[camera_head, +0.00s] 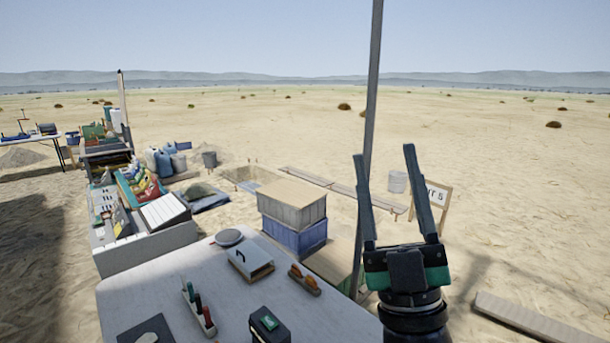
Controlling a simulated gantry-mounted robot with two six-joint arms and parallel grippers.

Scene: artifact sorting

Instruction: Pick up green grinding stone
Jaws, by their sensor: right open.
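I cannot clearly make out a green grinding stone. On the near table, a small dark block with a green top (268,323) sits near the front edge; I cannot tell what it is. A dark grey flat piece (147,331) lies at the table's front left. My right gripper (383,155) is at the right of the head view, its two fingers pointing up and spread wide, with nothing between them. It is beyond the table's right side, apart from the things on it. My left gripper is not in view.
A tall pole (370,100) rises close by my right gripper.

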